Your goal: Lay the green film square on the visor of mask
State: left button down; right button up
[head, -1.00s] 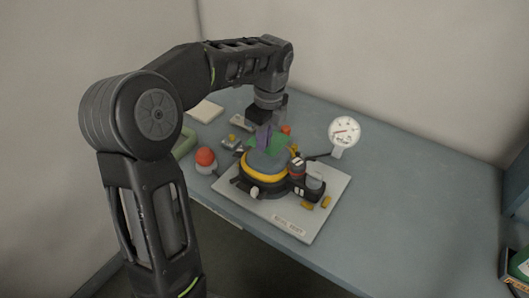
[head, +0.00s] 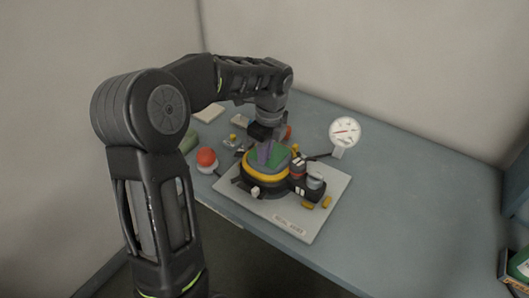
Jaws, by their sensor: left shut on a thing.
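The mask (head: 262,174) lies on a pale board in the middle of the table, with a yellow band around it and a rounded grey visor on top. The green film square (head: 281,154) is at the top of the visor and looks to be against it. Whether all of it lies flat cannot be told. My left gripper (head: 265,155) comes down from above and is shut on the film, with its purplish fingers low over the visor. The fingers hide part of the film. My right gripper is not in view.
The pale board (head: 315,215) carries black and grey fittings (head: 306,184) and yellow pieces right of the mask. A round white gauge (head: 344,131) stands behind right. A red-topped object (head: 207,158) stands left. The table's right side (head: 430,195) is clear.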

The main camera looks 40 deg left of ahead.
pick_arm(q)
jog(key=shift+f, duration=0.2)
jog(key=c, duration=1.6)
grip_release()
jog(key=shift+o, duration=0.2)
jog(key=shift+r, duration=0.1)
jog(key=shift+r, duration=0.2)
notch_tip(320, 180, up, 12)
jog(key=d+p, duration=0.1)
jog(key=shift+f, duration=0.15)
